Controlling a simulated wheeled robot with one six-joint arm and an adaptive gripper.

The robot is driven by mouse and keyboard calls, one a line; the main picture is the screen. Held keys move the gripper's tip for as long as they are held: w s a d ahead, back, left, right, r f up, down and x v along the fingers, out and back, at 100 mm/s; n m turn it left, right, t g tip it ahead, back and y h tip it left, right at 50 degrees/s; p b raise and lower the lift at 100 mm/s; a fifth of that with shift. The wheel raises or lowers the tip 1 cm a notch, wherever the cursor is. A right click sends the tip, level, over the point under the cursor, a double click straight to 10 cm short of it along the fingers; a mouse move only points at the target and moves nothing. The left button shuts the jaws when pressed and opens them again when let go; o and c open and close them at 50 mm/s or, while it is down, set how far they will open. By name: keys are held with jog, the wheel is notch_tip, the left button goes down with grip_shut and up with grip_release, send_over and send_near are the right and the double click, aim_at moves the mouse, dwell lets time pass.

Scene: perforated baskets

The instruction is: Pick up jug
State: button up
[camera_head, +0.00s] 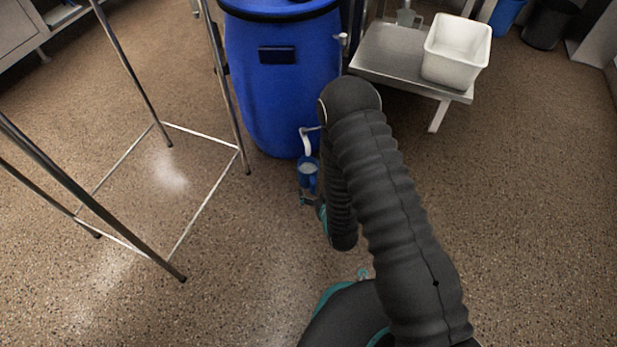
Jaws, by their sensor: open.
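A small blue, see-through vessel (308,175), which looks like a jug, shows just below the white tap of the blue barrel. I cannot tell whether it stands on something or is touched by my gripper. My gripper (308,201) is small in view at the lower end of my dark arm, close beneath this vessel. It is open, but its fingers are partly hidden by the arm. A second, grey translucent vessel (407,16), also jug-like, stands at the back of the metal table, far from my gripper.
The blue barrel (285,95) with its white tap (307,138) stands ahead. A metal table (385,58) holds a white tub (457,52). A metal-legged frame (205,215) stands at left. The speckled floor (530,220) is clear at right.

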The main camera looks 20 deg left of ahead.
aim_at(312, 181)
jog(key=x, duration=0.7)
jog(key=shift+b, duration=0.3)
jog(key=shift+b+x, duration=0.35)
jog(key=shift+x, duration=2.3)
jog(key=shift+w+d, duration=0.1)
jog(key=shift+d, duration=0.1)
jog(key=shift+c, duration=0.3)
jog(key=c, duration=1.6)
jog(key=shift+r, duration=0.2)
